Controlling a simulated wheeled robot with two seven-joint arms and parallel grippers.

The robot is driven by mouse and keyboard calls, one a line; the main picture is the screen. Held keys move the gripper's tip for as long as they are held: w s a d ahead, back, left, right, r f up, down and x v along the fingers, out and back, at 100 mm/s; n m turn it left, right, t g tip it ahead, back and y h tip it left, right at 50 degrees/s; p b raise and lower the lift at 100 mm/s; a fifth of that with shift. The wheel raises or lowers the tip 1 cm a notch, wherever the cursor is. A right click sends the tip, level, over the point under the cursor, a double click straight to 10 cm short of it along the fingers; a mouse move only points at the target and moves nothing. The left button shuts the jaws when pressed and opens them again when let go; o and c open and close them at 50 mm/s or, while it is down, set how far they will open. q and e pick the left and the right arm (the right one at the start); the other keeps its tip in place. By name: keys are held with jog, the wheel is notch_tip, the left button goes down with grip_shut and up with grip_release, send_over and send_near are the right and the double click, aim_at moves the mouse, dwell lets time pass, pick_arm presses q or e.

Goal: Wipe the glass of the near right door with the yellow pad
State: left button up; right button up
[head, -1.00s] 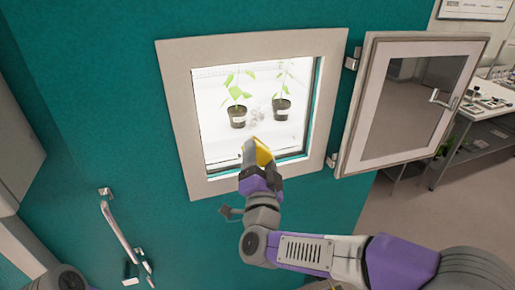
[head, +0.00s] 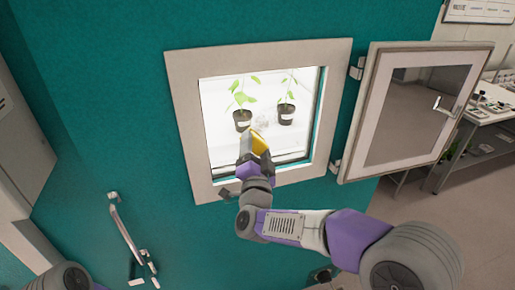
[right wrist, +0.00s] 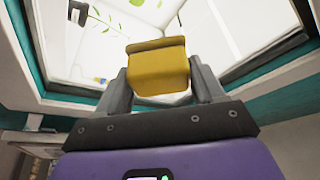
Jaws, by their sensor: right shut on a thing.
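My right gripper (head: 256,150) is in front of the lower part of a lit window opening in a teal chamber wall. It is shut on the yellow pad (head: 260,141). The right wrist view shows the pad (right wrist: 158,68) squeezed between the two fingers (right wrist: 160,85). A door with a grey glass pane (head: 414,115) stands swung open to the right of the opening. The pad is apart from that glass. My left gripper is not in view; only a bit of an arm shows at the bottom left.
Two potted plants (head: 243,120) (head: 286,114) stand inside the bright chamber. A pale frame (head: 187,120) surrounds the opening. A long metal handle (head: 125,232) is on the teal wall at lower left. A bench (head: 488,115) with small items stands at far right.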

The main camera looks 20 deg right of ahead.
jog(key=shift+w, duration=0.95)
dwell(0.6)
